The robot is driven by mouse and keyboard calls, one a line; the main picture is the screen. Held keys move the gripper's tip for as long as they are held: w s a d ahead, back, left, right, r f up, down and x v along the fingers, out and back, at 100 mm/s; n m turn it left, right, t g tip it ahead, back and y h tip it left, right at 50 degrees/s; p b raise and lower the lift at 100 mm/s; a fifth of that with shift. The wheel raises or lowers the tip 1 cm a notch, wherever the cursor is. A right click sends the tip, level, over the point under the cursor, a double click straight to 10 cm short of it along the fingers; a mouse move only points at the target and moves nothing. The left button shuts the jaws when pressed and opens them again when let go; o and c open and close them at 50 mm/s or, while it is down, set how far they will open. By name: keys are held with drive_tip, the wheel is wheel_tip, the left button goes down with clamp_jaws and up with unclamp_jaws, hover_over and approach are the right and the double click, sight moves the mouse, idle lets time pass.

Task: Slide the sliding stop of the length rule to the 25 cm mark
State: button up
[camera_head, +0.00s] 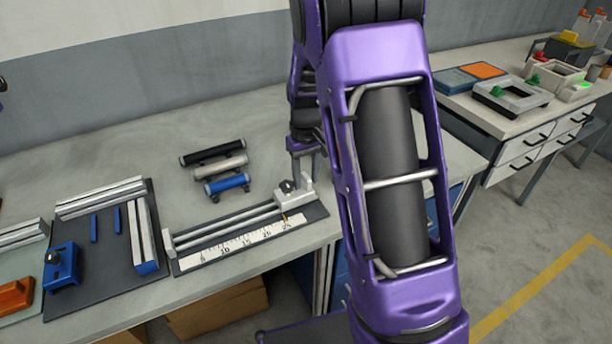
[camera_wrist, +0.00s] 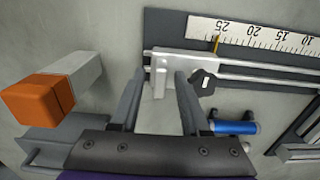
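The length rule lies on a dark base plate, with a white scale (camera_head: 245,243) and two metal rods. The scale's 25, 20, 15 and 10 show in the wrist view (camera_wrist: 265,36). The white sliding stop (camera_head: 293,199) sits near the right end of the rods, with a black knob (camera_wrist: 203,82) and a yellow pointer (camera_wrist: 215,45). The pointer is at or very near 25; the exact tick is too small to read. My gripper (camera_wrist: 161,76) is open. Its fingers stand on either side of the stop's white projecting part (camera_wrist: 158,88), with visible gaps.
Black, white and blue (camera_head: 227,183) cylinders lie behind the rule. An orange-ended block (camera_wrist: 28,102) is left of my gripper in the wrist view. A dark mat with metal bars and a blue clamp (camera_head: 62,268) lies left of the rule. My arm hides the table's right part.

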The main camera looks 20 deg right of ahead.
clamp_jaws()
idle(1.2)
